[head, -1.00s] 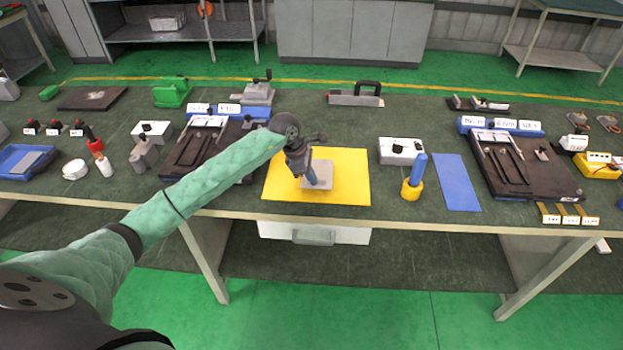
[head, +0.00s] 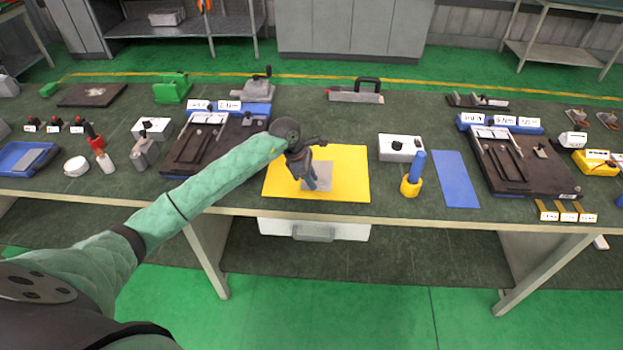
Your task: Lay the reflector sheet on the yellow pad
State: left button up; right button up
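The reflector sheet (head: 322,176), a small grey square, lies over the middle of the yellow pad (head: 352,180) and looks flat on it. My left gripper (head: 309,184) points down at the sheet's left part, with its fingertips at the sheet and hiding some of it. The fingers are too small and dark to show whether they grip the sheet or stand open. My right gripper is not in view.
A white box with a black knob (head: 401,148), a blue-handled tool in a yellow holder (head: 413,174) and a blue mat (head: 455,180) stand to the right. A dark fixture board (head: 190,160) is left of the pad. The table's front edge (head: 400,218) is close.

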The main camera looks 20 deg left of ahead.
pick_arm(q)
jog(key=shift+r, duration=0.1)
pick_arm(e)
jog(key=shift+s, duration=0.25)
pick_arm(q)
jog(key=shift+r, duration=0.1)
jog(key=shift+a+r, duration=0.2)
jog(key=shift+r, duration=0.15)
jog(key=shift+b+v, duration=0.5)
jog(key=shift+v, duration=0.25)
jog(key=b+v, duration=0.3)
jog(key=v, duration=0.6)
jog(key=shift+r, duration=0.3)
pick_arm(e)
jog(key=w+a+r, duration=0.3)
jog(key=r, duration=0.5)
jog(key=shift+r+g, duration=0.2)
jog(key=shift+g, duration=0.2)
pick_arm(q)
jog(key=shift+s, duration=0.1)
